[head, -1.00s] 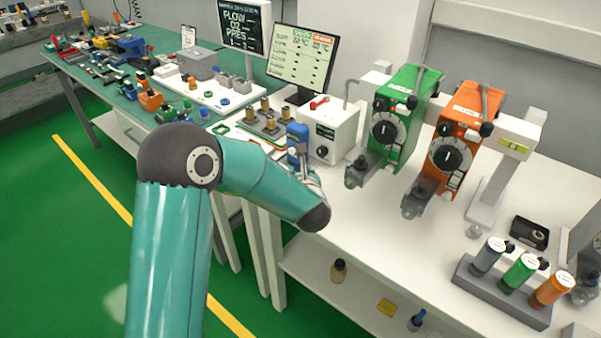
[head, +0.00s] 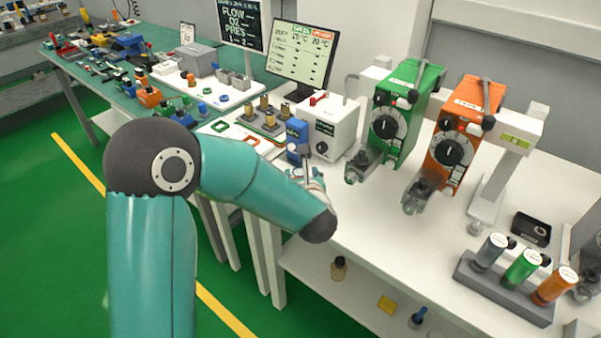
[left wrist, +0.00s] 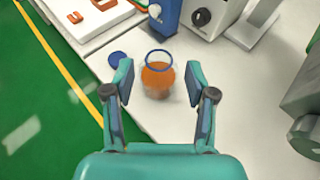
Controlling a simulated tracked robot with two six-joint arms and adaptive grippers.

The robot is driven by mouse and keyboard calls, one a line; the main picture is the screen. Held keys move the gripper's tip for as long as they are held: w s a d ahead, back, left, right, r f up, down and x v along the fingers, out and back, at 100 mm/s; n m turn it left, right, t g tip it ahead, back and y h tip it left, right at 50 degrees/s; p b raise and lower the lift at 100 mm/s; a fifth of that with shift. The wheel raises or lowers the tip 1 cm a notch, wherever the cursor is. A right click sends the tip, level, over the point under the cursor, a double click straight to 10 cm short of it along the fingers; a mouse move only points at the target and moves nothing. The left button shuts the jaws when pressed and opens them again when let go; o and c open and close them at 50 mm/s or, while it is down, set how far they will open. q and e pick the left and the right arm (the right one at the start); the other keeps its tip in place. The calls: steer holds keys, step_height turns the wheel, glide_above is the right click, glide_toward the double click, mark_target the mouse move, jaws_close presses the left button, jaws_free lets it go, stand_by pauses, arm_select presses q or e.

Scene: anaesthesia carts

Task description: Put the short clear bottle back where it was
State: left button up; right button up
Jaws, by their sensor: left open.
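A short clear bottle (left wrist: 158,80) with orange contents and a blue ring at its mouth stands on the white table in the left wrist view. My left gripper (left wrist: 160,74) is open, with one finger on each side of the bottle and a gap visible on both sides. In the head view my left arm hides most of this gripper (head: 314,180), which is near the table's front edge, by the blue device. My right gripper is in neither view.
A blue disc (left wrist: 117,58) lies left of the bottle. A blue device (head: 297,140) and a white box (head: 333,128) stand just behind. Green (head: 401,115) and orange (head: 460,135) vaporizers stand to the right. A rack (head: 500,287) of three canisters sits front right. The table between is clear.

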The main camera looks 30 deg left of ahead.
arm_select(q)
steer(key=v, duration=0.7)
steer(key=shift+b, duration=0.4)
steer(key=shift+f, duration=0.15)
